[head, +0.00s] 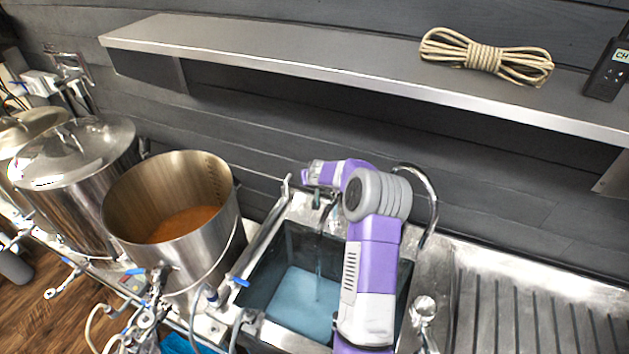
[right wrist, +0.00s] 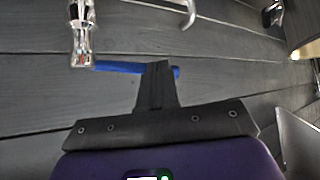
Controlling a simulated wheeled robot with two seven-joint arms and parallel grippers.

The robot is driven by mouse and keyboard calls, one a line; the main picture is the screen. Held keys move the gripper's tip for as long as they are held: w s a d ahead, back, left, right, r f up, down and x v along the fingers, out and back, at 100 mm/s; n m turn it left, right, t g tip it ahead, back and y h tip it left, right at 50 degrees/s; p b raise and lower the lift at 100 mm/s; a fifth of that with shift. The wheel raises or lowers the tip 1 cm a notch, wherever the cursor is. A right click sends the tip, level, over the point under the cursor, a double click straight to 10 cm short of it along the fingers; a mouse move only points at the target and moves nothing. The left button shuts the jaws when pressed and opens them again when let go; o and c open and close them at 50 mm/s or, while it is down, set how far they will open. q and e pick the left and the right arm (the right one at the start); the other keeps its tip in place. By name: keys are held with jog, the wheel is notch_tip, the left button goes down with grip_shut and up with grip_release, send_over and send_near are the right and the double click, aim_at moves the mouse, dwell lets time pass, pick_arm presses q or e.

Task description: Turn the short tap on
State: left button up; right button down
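My right arm reaches over the sink (head: 262,285) to the short tap (head: 326,205) at its back wall, which is partly hidden by the arm. A thin stream of water (head: 318,262) falls below this tap into the bluish water in the basin. In the right wrist view, the tap's chrome body (right wrist: 81,38) is at the upper left, with a blue lever (right wrist: 120,67) reaching right from it. My right gripper (right wrist: 156,70) is shut, its fingers together in front of the lever near its free end; contact is unclear. My left gripper is out of view.
A tall curved spout (head: 432,195) stands right of my arm. A steel shelf (head: 300,58) with a rope bundle (head: 485,57) and a black handset (head: 606,72) runs above. An open pot (head: 190,260) of brown liquid stands left. A ribbed drainboard (head: 540,310) lies right.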

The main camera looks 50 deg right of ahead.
jog(key=shift+a+f, duration=0.1)
jog(key=shift+a, duration=0.1)
jog(key=a+f+v, duration=0.1)
jog(key=a+v, duration=0.1)
jog(key=v, duration=1.1)
jog(key=shift+p, duration=0.35)
